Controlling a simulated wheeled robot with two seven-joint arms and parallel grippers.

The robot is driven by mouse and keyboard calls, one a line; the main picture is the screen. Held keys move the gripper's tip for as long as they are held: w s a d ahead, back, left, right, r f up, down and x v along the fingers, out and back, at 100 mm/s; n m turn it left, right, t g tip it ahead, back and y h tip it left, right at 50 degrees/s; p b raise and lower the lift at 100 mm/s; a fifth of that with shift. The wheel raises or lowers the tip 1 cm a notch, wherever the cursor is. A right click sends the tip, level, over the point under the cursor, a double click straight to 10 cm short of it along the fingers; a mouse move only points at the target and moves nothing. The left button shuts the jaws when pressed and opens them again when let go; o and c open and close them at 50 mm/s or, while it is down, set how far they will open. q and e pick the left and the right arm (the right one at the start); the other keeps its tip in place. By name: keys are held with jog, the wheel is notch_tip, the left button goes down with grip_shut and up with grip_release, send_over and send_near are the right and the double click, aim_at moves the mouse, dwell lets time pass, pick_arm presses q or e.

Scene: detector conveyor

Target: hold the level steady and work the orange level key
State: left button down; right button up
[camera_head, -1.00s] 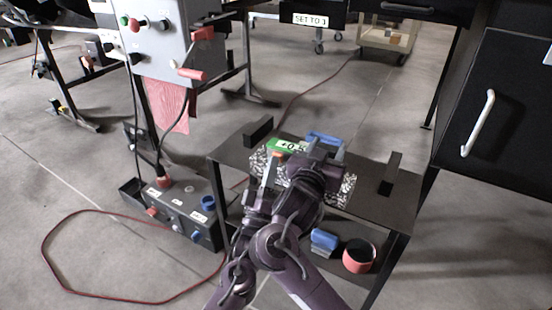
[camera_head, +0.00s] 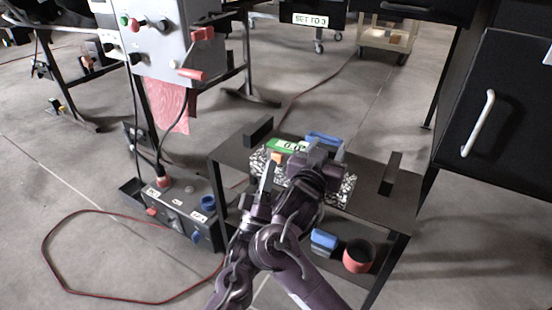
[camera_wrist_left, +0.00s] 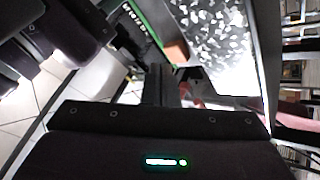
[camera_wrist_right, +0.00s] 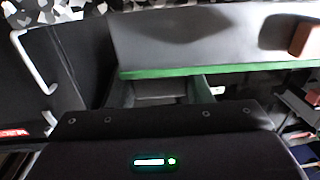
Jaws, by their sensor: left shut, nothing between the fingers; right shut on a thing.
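The level has a green display face (camera_head: 283,146), reading about 0.0 and partly hidden by my right gripper. In the left wrist view, its green edge (camera_wrist_left: 150,30) lies beside a speckled surface; in the right wrist view, its green edge (camera_wrist_right: 200,70) runs along a grey body. My right gripper (camera_head: 316,158) is shut on the level. The orange key (camera_head: 277,157) is at the level's near side and shows in the left wrist view (camera_wrist_left: 175,52). My left gripper (camera_head: 265,186) is shut and empty, just below the key; I cannot tell if they touch.
The level sits over a speckled slab (camera_head: 340,188) on a dark low table (camera_head: 385,210) with upright black end blocks. A blue block (camera_head: 323,240) and red-black cup (camera_head: 359,256) are below. A control box (camera_head: 190,213) stands left. A sign reads SET TO 3 (camera_head: 310,19).

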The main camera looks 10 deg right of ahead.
jog(key=shift+f, duration=0.25)
pick_arm(q)
jog(key=shift+s+a, duration=0.7)
jog(key=shift+s, duration=0.35)
jog(key=shift+s+a, duration=0.7)
jog(key=shift+s, duration=0.35)
pick_arm(e)
jog(key=o, duration=1)
jog(key=shift+c, duration=0.2)
jog(key=shift+o, duration=1.4)
jog(key=shift+r, duration=0.1)
